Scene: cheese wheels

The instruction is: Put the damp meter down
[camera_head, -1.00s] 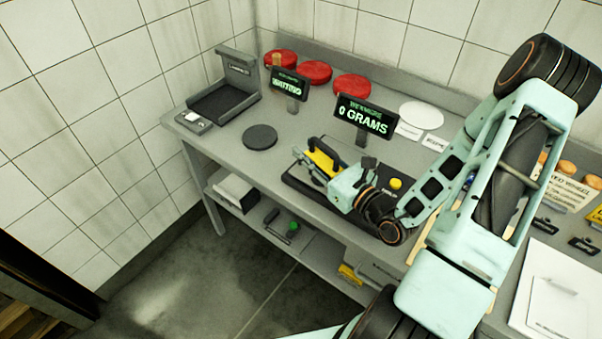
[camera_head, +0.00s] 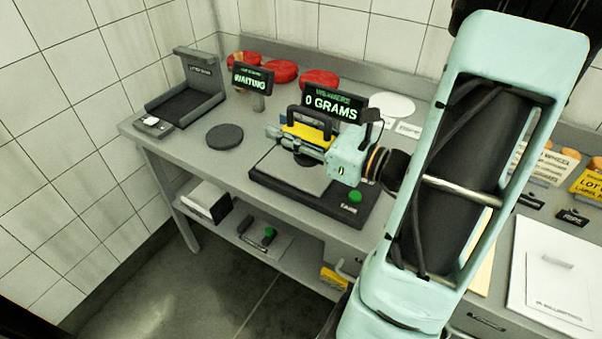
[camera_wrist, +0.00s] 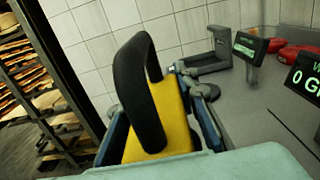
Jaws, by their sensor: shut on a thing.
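The damp meter is a yellow block (camera_head: 302,132) with a black arched handle. My gripper (camera_head: 290,142) is shut on it and holds it above the bench, over the back part of a scale. In the wrist view the damp meter (camera_wrist: 168,112) fills the middle between my fingers, with its handle arching up toward the camera. Its underside is hidden. The black scale (camera_head: 262,187) has a pale plate, a green light, and a display (camera_head: 333,97) reading 0 GRAMS.
The grey bench (camera_head: 185,150) has a dark round disc (camera_head: 224,137) and free surface left of the scale. A black label stand (camera_head: 190,95), a WAITING display (camera_head: 252,77) and several red cheese wheels (camera_head: 281,71) stand behind. A notepad (camera_head: 555,275) lies right.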

